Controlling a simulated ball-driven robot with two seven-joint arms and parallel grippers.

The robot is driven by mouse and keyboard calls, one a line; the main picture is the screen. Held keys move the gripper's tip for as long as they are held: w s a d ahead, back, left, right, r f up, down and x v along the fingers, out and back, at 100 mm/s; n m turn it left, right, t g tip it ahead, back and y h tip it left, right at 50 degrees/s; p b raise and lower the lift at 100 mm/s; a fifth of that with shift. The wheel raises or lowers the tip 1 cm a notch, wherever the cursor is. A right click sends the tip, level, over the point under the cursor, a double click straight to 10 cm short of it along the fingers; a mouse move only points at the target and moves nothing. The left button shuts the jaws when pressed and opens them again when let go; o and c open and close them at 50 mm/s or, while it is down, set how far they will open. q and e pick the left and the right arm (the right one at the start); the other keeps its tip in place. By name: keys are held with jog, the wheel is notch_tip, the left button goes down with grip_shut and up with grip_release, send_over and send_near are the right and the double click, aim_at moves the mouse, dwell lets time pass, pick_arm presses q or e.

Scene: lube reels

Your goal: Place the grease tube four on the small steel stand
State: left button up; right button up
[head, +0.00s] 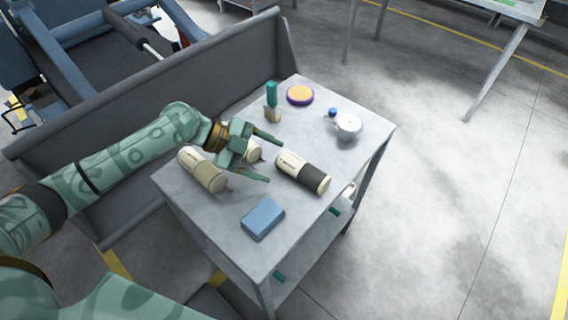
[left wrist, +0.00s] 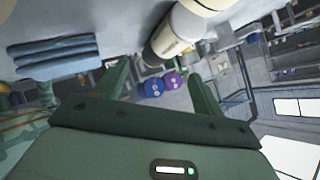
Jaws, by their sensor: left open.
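Several cream tubes lie on the grey steel stand (head: 235,237); I cannot read which is number four. One with a dark band (head: 303,172) lies just right of my left gripper (head: 274,160). One with a tan band (head: 203,168) lies to the gripper's left. A third cream piece (head: 254,152) is mostly hidden behind the gripper. My left gripper is open and empty, its fingers pointing toward the dark-banded tube. In the left wrist view, a cream tube (left wrist: 178,33) shows beyond the open fingers (left wrist: 158,75). My right gripper is out of view.
On the stand are a blue block (head: 262,217), a green-topped bottle (head: 272,100), a yellow and purple disc (head: 300,94), a white dial gauge (head: 348,125) and a small blue piece (head: 333,112). A grey panel (head: 150,90) rises behind. Open floor lies to the right.

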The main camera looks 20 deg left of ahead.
pick_arm(q)
jog(key=v, duration=0.5)
jog(key=shift+r, duration=0.1)
